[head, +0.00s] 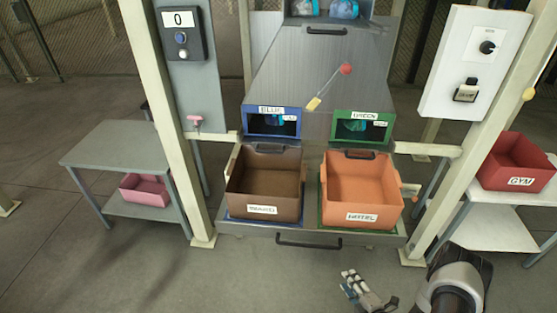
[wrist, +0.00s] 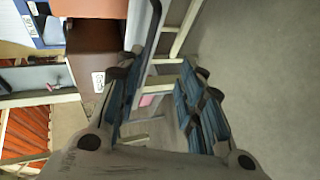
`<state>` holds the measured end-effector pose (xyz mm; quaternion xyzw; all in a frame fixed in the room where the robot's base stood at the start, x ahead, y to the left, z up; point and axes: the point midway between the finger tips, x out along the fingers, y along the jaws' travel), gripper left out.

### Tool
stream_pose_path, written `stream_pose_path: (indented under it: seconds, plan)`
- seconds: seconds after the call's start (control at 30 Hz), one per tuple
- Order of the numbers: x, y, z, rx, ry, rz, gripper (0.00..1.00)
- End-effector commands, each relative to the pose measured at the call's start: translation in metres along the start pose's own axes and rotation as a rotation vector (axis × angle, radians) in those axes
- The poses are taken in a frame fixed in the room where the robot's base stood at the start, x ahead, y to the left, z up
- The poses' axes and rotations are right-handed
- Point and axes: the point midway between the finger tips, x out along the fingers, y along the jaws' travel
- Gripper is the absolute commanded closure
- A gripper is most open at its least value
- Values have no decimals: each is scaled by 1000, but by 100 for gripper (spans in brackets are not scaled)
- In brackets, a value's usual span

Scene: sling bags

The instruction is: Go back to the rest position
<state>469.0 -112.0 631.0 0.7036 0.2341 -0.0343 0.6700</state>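My gripper (head: 352,279) is at the bottom of the head view, low in front of the sorting station and right of the drawer handle. In the wrist view my gripper (wrist: 160,72) has its two fingers spread apart, with nothing between them. The brown bin and the station's frame show beyond the fingers there, apart from them.
A brown bin (head: 264,206) and an orange bin labelled HOTEL (head: 362,217) stand side by side below the BLUE and GREEN openings. A grey table (head: 115,146) is at left, with a pink bin (head: 147,190) below. A red GYM bin (head: 516,182) stands at right. Floor around my gripper is clear.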

Motion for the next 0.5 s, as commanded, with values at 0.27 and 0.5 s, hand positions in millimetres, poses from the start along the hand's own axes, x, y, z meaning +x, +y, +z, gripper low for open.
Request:
stream_pose_path:
  seconds: [0.27,0.5]
  plan:
    - [23,104,56,67,-94,-182,65]
    - [10,217,75,217,-264,-305,65]
